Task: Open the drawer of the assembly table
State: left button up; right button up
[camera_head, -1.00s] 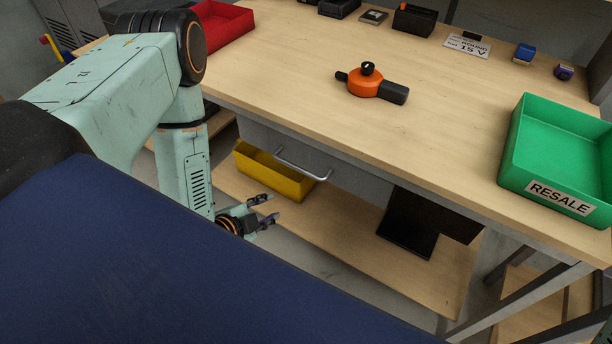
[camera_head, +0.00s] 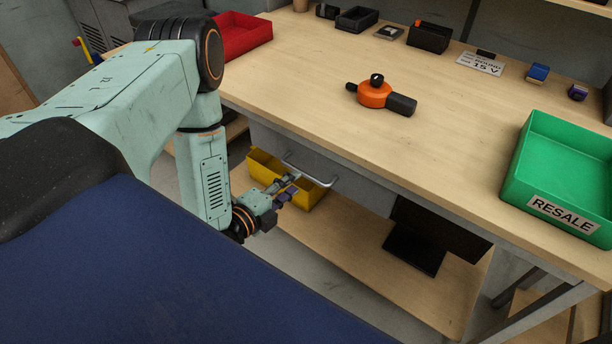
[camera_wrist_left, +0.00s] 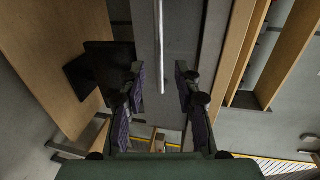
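The assembly table (camera_head: 450,147) has a grey drawer (camera_head: 352,184) under its top, and the drawer looks closed. A silver bar handle (camera_head: 325,184) runs across the drawer front. My left gripper (camera_head: 288,188) is just in front of the handle, near its left part. In the left wrist view my left gripper (camera_wrist_left: 159,82) is open, with its two dark fingers apart. The handle (camera_wrist_left: 160,40) appears there as a thin bar lined up with the gap between the fingers. I cannot tell whether they touch it. My right gripper is not in view.
A yellow bin (camera_head: 264,168) stands on the lower shelf (camera_head: 372,263), behind the gripper. A black flat object (camera_head: 415,250) lies farther right. On the tabletop are an orange and black tool (camera_head: 375,95), a green RESALE bin (camera_head: 558,165) and a red bin (camera_head: 243,38).

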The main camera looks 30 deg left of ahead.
aim_at(306, 174)
pick_arm(q)
jog(key=b+x, duration=0.2)
jog(key=x, duration=0.4)
jog(key=shift+d, duration=0.15)
grip_shut()
dwell(0.8)
